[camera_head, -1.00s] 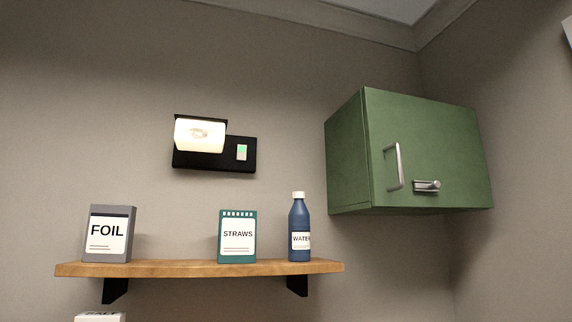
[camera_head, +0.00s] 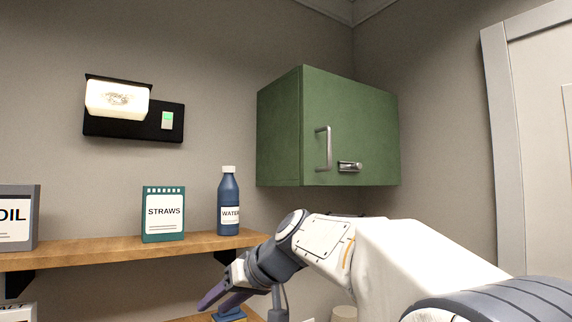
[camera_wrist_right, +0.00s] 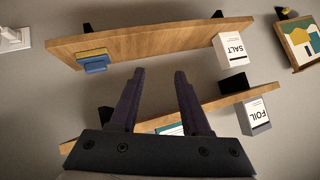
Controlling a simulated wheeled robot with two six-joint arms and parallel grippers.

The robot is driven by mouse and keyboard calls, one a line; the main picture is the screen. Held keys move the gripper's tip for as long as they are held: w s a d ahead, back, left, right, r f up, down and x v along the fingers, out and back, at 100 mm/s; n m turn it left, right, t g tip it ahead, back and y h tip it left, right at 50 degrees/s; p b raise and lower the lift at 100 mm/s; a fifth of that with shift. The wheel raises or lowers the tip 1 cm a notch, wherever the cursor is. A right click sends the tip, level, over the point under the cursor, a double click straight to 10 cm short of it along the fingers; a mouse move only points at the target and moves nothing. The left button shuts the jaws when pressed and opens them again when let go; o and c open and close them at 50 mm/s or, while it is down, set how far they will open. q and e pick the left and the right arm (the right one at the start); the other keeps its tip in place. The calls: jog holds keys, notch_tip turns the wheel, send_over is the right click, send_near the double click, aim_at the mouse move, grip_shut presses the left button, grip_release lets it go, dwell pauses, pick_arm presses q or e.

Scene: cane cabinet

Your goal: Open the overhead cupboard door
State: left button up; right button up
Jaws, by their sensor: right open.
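The overhead cupboard (camera_head: 275,130) is a green box on the wall, right of centre in the head view. Its door (camera_head: 365,125) looks shut. The door bears a grey vertical bar handle (camera_head: 323,149) near its left edge and a small metal latch (camera_head: 350,166) beside it. My right gripper (camera_head: 222,300) is at the lower middle of the head view, below and left of the cupboard and apart from it. In the right wrist view its two dark fingers (camera_wrist_right: 155,88) are spread with nothing between them. My left gripper is not in view.
A wooden shelf (camera_head: 120,251) holds a foil box (camera_head: 15,217), a straws box (camera_head: 163,214) and a water bottle (camera_head: 228,202). A lit lamp (camera_head: 118,99) is above. A lower shelf (camera_wrist_right: 140,43) carries a salt box (camera_wrist_right: 232,52). A pale door frame (camera_head: 500,130) stands at right.

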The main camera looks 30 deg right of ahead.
jog(key=w+d+r+m+t+h+p, duration=0.25)
jog(key=d+r+t, duration=0.25)
jog(key=d+r, duration=1.1)
jog(key=s+d+r+t+h+p, duration=0.1)
jog(key=s+d+r+t+h, duration=0.15)
jog(key=d+r, duration=0.55)
jog(key=s+d+r+t+h+p, duration=0.15)
jog(key=s+d+r, duration=0.3)
jog(key=r, duration=0.55)
jog(key=p, duration=0.6)
send_over(330, 166)
jog(key=shift+w+d+f+n+h, duration=0.2)
jog(key=shift+w+f+n+h, duration=0.05)
jog(key=shift+w+f, duration=0.1)
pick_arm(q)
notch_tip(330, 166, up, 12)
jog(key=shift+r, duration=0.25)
pick_arm(e)
grip_shut()
jog(key=shift+r, duration=0.1)
